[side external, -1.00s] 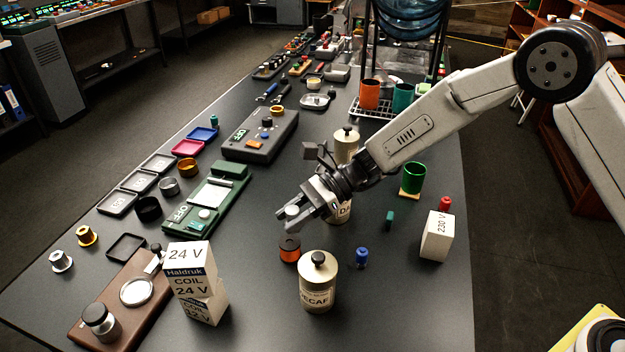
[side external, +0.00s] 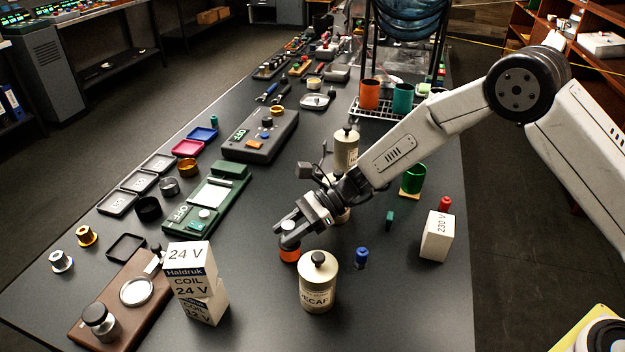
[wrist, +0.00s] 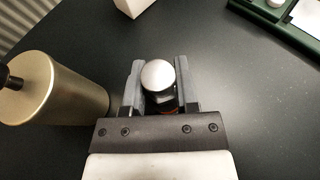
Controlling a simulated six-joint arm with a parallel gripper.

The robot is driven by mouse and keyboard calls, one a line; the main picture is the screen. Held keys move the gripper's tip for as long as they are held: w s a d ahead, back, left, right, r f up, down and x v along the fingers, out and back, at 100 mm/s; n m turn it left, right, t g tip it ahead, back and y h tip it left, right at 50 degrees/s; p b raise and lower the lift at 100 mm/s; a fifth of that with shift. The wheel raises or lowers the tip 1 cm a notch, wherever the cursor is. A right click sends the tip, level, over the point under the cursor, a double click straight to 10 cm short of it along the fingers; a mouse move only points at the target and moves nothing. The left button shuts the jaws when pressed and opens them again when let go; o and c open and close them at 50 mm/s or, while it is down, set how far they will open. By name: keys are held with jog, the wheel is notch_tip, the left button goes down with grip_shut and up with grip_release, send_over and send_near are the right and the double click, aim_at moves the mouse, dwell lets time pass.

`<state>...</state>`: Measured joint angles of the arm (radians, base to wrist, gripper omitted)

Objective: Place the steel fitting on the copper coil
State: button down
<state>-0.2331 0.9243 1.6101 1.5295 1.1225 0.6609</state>
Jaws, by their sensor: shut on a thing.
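My gripper (side external: 287,232) is shut on the steel fitting, a pale, round-topped piece that shows between the fingers in the wrist view (wrist: 158,75). In the side view the fingers mostly hide the fitting. The copper coil (side external: 290,256), a short orange cylinder, stands on the table directly under the fingertips. In the wrist view only a thin dark and orange part of the coil shows below the fitting. I cannot tell whether the fitting touches the coil.
The DECAF canister (side external: 318,283) stands close to the right of the coil, and beside my gripper in the wrist view (wrist: 62,95). White coil boxes (side external: 192,268) stand to the left. A blue part (side external: 361,258) and a green controller (side external: 208,207) are near.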

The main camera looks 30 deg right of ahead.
jog(key=shift+f, duration=0.15)
jog(key=shift+c, duration=1.8)
grip_release()
jog(key=v, duration=0.3)
jog(key=shift+d, duration=0.1)
notch_tip(320, 180, up, 7)
